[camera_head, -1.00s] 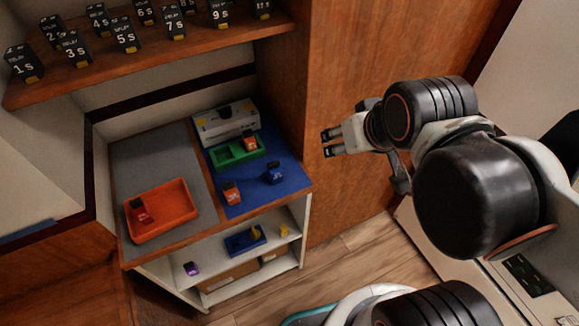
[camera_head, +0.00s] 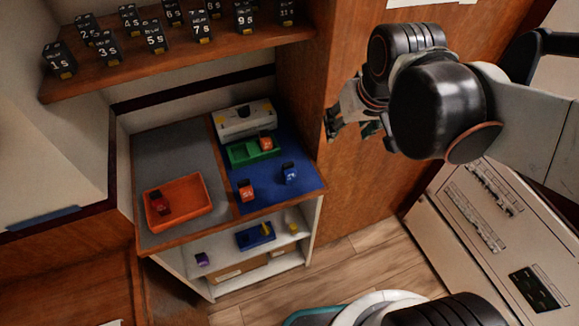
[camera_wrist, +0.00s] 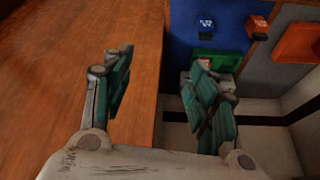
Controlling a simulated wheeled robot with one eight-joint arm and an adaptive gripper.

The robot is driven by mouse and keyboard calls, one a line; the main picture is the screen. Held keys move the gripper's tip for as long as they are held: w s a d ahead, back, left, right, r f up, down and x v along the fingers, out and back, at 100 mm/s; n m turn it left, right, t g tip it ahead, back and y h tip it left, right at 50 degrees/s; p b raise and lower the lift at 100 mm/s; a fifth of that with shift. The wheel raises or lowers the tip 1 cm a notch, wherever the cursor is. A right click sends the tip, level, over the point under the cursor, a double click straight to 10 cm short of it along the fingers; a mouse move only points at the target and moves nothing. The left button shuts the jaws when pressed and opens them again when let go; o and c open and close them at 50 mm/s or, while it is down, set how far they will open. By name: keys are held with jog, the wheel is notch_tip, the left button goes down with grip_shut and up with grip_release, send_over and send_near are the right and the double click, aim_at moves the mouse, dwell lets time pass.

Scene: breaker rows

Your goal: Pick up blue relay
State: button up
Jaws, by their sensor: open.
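The blue relay (camera_head: 289,173) stands on the blue mat (camera_head: 310,186) on the right half of the cabinet top. It also shows near the top of the wrist view (camera_wrist: 206,25). My gripper (camera_head: 350,130) is open and empty, in the air in front of the wooden panel, above and to the right of the relay. In the wrist view my gripper (camera_wrist: 160,95) has its two fingers well apart, with the wooden panel behind them and the relay beyond and to the right. Nothing covers the relay in either view.
An orange relay (camera_head: 246,191) stands left of the blue one. A green tray (camera_head: 238,155) holds another orange relay (camera_head: 266,141), with a white box (camera_head: 235,128) behind. An orange tray (camera_head: 194,206) holds a red relay (camera_head: 158,203). A shelf (camera_head: 185,60) of labelled black blocks hangs above.

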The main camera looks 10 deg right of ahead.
jog(key=w+a+f+g+p, duration=0.3)
jog(key=w+a, duration=0.1)
jog(key=w, duration=0.2)
jog(key=n+g+b, duration=0.1)
jog(key=n+g, duration=0.1)
jog(key=n, duration=0.1)
send_over(288, 164)
notch_tip(288, 164, down, 7)
jog(key=f+b, duration=0.1)
jog(key=f, duration=0.1)
jog(key=f+b, duration=0.2)
jog(key=f, duration=0.1)
jog(key=f+b, duration=0.2)
jog(key=shift+s+a+f, duration=0.2)
jog(key=shift+s+a, duration=0.05)
jog(key=shift+a, duration=0.05)
jog(key=f+b, duration=0.2)
jog(key=f, duration=0.1)
jog(key=f+b, duration=0.2)
jog(key=shift+w+d+f, duration=0.1)
jog(key=shift+w+d, duration=0.15)
jog(key=shift+d, duration=0.1)
jog(key=c, duration=1.2)
